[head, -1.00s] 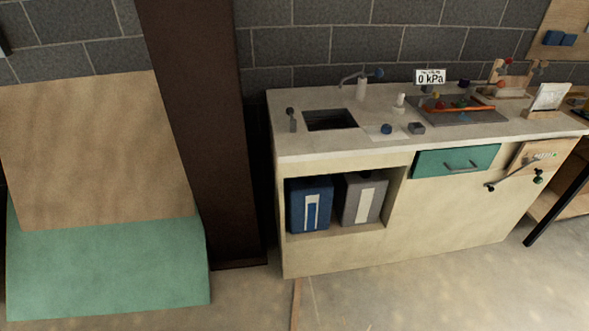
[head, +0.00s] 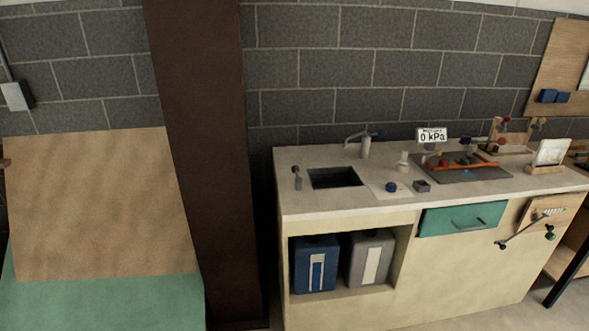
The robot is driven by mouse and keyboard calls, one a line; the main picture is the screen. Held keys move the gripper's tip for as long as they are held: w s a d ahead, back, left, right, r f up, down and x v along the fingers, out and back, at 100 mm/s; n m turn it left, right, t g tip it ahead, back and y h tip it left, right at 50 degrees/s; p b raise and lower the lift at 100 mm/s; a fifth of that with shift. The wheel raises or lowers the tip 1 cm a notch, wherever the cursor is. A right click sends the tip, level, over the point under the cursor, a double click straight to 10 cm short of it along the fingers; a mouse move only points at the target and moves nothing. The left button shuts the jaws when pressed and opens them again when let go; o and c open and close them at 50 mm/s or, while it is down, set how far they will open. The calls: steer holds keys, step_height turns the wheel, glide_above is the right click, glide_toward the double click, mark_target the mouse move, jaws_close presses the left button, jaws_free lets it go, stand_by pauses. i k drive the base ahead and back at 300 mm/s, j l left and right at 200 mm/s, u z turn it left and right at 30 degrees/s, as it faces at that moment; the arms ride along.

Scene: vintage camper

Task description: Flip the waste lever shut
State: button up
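No part is clearly marked as the waste lever. A small grey upright lever with a dark knob (head: 297,177) stands on the counter just left of the sink opening (head: 335,178). A long thin lever with a dark end (head: 521,235) sits on the cabinet front at the right, tilted up to the right, by a small wooden panel (head: 548,208). A green knob (head: 549,236) is beside it. I cannot tell from here whether either lever is open or shut. My gripper is not in view.
The counter (head: 300,205) carries a faucet (head: 366,147), a gauge sign reading 0 kPa (head: 432,135) and several small items. A blue container (head: 316,265) and a grey one (head: 370,258) sit in the open bay. A brown post (head: 205,160) and a bench (head: 95,205) stand left.

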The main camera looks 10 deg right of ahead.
mark_target(296, 168)
steer(key=i+j, duration=0.2)
steer(key=i, duration=0.2)
steer(key=i+j, duration=0.25)
steer(key=i, duration=0.15)
steer(key=u, duration=0.05)
